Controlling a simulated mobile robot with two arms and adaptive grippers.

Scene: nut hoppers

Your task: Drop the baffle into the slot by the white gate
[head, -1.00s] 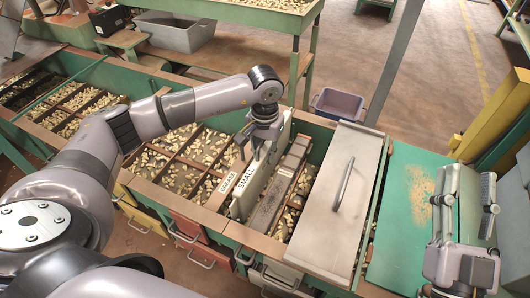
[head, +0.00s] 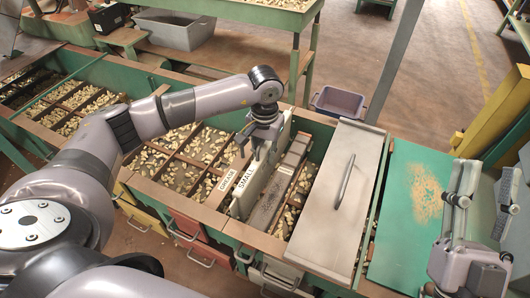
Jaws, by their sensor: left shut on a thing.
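The baffle (head: 270,179) is a thin, pale upright panel standing lengthwise across the hopper trough. My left gripper (head: 257,147) is shut on its upper edge, near the middle. The baffle's lower edge is hidden inside the trough, so I cannot tell whether it sits in a slot. My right gripper (head: 482,208) is open and empty at the right, above the floor beside the green board.
A metal lid (head: 339,195) with a handle covers the bay to the right. Nut-filled compartments (head: 190,160) lie left. A green board (head: 405,210) with crumbs is far right.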

